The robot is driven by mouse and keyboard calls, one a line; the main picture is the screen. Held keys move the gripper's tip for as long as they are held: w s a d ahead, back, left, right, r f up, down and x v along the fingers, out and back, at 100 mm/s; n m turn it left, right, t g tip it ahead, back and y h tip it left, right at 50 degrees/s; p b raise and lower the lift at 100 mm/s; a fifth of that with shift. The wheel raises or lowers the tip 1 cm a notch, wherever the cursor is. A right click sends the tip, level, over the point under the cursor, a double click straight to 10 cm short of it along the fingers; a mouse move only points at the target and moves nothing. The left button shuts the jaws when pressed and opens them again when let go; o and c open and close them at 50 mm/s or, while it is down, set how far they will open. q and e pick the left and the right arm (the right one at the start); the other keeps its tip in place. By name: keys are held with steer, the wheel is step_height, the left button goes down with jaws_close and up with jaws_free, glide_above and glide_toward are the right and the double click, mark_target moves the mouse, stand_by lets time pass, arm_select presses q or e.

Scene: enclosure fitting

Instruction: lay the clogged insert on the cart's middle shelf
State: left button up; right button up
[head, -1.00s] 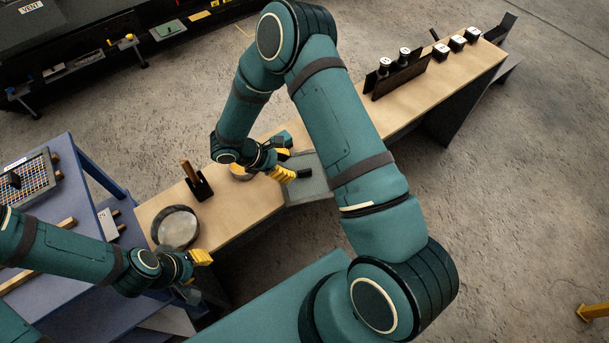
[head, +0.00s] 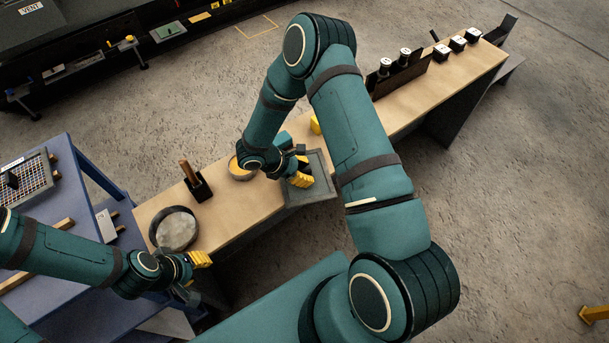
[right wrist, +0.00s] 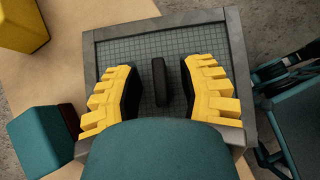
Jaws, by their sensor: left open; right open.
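A grey-framed insert (head: 322,187) with dull grey mesh lies flat on the wooden bench; I take it for the clogged one. The right wrist view shows its frame (right wrist: 235,60) and upright black handle (right wrist: 160,82). My right gripper (head: 301,172) is open over it, with its yellow fingers on either side of the handle and gaps visible. My left gripper (head: 195,272) is open and empty, low beside the near end of the bench. The blue cart (head: 95,168) stands at the left; my left arm hides part of its shelves.
Another insert with coloured mesh (head: 38,176) lies on the cart. A round pan (head: 176,230), a black holder (head: 199,189) and a bowl (head: 240,170) stand on the bench left of the grey insert. A yellow block (right wrist: 22,24) and a teal block (right wrist: 40,140) lie near it.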

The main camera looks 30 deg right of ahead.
jaws_close()
